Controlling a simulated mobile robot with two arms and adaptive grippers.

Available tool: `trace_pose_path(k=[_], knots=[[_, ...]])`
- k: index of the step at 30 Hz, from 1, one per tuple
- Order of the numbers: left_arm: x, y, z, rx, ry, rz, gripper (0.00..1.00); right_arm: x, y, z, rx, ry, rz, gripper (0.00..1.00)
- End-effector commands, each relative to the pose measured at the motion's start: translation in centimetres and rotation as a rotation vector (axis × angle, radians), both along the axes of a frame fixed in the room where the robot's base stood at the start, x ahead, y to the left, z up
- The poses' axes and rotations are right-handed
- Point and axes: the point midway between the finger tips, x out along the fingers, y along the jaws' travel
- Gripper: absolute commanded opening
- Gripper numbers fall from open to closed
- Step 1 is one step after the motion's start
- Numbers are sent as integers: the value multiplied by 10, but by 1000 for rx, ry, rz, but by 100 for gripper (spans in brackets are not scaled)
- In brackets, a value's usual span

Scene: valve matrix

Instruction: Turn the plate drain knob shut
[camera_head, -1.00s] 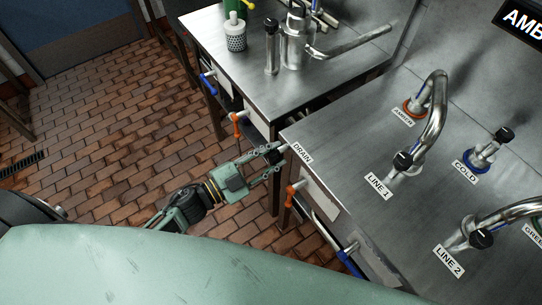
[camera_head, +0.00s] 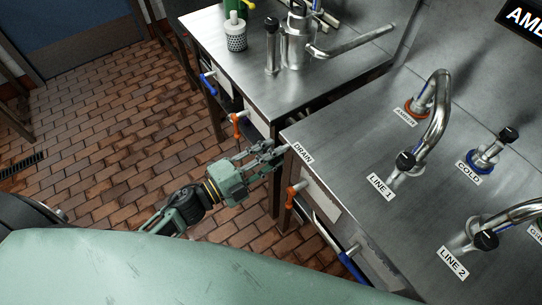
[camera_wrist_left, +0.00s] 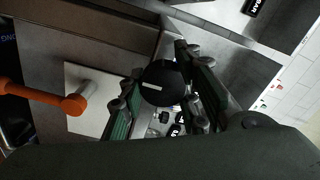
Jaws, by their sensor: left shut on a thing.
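The plate drain knob (camera_wrist_left: 162,84) is a round black knob with a white line across its face. In the left wrist view it sits between the two fingers of my left gripper (camera_wrist_left: 160,98), and the white line lies nearly level. My left gripper is shut on the knob. In the head view the left gripper (camera_head: 275,154) is at the counter's front corner, beside the DRAIN label (camera_head: 303,153). There its fingers hide most of the knob. My right gripper is not in view.
An orange-handled valve (camera_head: 295,188) is on the counter front near the gripper; it also shows in the left wrist view (camera_wrist_left: 72,103). Taps with black knobs stand on the counter (camera_head: 340,140). The brick floor (camera_head: 110,130) is clear.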

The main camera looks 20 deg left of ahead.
Motion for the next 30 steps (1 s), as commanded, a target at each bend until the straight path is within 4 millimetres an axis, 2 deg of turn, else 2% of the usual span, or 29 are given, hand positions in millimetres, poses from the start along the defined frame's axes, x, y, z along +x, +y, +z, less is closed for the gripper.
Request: trace_pose_path(k=[1,10,11,16,25,30], knots=[[-4,-1,-9,12,13,-3,4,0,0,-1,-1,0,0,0],[-4,-1,-9,13,12,-3,4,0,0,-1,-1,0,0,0],[-4,-1,-9,13,12,-3,33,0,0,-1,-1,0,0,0],[-3,0,-8,10,11,-1,47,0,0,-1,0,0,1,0],[-2,1,-4,6,5,0,47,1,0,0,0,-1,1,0],[-15,10,-4,7,7,-1,47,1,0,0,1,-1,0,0]])
